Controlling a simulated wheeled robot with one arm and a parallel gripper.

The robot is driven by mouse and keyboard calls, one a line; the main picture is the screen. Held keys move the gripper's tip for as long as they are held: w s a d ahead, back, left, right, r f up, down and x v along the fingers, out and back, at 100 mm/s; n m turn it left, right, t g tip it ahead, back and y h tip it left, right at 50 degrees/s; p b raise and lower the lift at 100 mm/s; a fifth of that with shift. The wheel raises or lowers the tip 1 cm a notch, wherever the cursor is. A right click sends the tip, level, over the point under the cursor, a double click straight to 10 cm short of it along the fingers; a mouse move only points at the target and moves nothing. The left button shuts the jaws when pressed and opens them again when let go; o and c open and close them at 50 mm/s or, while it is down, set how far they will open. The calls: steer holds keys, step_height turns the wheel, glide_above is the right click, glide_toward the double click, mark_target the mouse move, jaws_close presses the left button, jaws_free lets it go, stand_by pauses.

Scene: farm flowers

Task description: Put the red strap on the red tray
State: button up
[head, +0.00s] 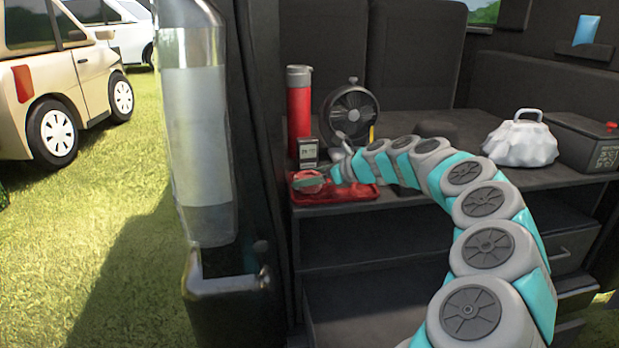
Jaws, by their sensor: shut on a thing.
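The red tray (375,195) lies on the dark shelf top near its front left edge. My gripper (312,181) is over the left part of the tray, at the end of my arm, which reaches in from the right. It is shut on the red strap (309,188), a small red bundle partly covered by the fingers. The strap is at or just above the tray's left part. I cannot tell whether it touches the tray.
A red bottle (299,110), a small dark device (308,150) and a black fan (351,112) stand behind the tray. A white bag (520,142) and a black battery box (585,142) are at right. A dark door post (262,130) stands left.

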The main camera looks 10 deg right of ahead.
steer(key=o, duration=1.4)
steer(key=shift+f, duration=0.1)
steer(key=shift+c, duration=0.2)
steer(key=v, duration=1.2)
steer(key=shift+b, duration=0.4)
